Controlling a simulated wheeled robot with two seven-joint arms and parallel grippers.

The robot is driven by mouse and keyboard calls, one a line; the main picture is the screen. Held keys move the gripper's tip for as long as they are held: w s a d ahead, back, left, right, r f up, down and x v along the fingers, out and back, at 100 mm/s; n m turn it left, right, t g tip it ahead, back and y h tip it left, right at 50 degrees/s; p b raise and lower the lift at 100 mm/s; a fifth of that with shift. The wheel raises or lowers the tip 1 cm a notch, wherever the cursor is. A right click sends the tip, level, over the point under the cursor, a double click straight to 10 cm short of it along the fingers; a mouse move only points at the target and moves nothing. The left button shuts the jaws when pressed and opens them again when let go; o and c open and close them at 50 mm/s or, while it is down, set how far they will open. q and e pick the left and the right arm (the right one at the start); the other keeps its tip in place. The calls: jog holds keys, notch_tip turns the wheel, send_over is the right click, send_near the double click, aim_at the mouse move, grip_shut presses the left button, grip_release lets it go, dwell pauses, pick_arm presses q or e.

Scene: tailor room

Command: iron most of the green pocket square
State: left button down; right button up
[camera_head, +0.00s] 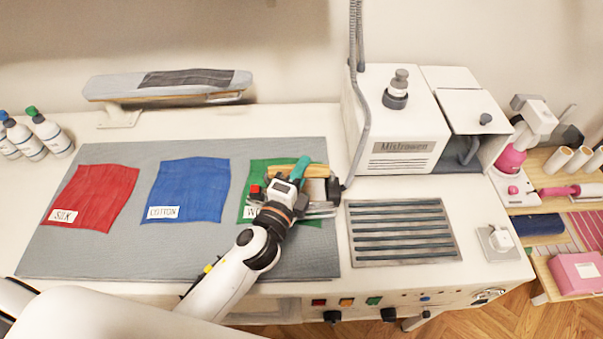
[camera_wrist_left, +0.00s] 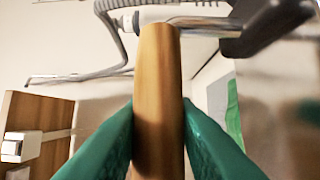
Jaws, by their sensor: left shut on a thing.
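The green pocket square (camera_head: 258,174) lies at the right of the grey mat, its label partly hidden by my gripper and the iron. My left gripper (camera_head: 301,168) is shut on the wooden handle of the iron (camera_head: 317,171). In the left wrist view the green fingers stand on both sides of the handle (camera_wrist_left: 157,85). The iron is over the right part of the green square. I cannot tell whether its sole touches the cloth. A strip of green cloth also shows in the left wrist view (camera_wrist_left: 234,112). My right gripper is not in view.
A blue square (camera_head: 188,188) and a red square (camera_head: 97,195) lie left on the grey mat (camera_head: 150,257). A slatted metal rest (camera_head: 402,231) is right of the iron. The white steam station (camera_head: 393,125) and its grey hose (camera_head: 366,110) stand behind. A sleeve board (camera_head: 120,88) is at the back.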

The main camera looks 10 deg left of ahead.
pick_arm(q)
jog(key=shift+w+a+r+p, duration=0.15)
jog(key=shift+w+a, duration=0.1)
jog(key=shift+w, duration=0.65)
jog(key=shift+w+a+r+p, duration=0.15)
jog(key=shift+w+a, duration=0.1)
jog(key=shift+w, duration=0.6)
jog(key=shift+w, duration=0.1)
jog(key=w+a, duration=0.2)
jog(key=w, duration=0.5)
dwell(0.7)
jog(key=shift+a, duration=0.15)
dwell(0.4)
jog(key=shift+s+a+p, duration=0.2)
jog(key=shift+s+a, duration=0.05)
jog(key=shift+a, duration=0.5)
jog(key=shift+s+a+p, duration=0.15)
jog(key=shift+s+a, duration=0.1)
jog(key=shift+a, duration=0.45)
jog(key=shift+f, duration=0.1)
jog(key=shift+s, duration=0.15)
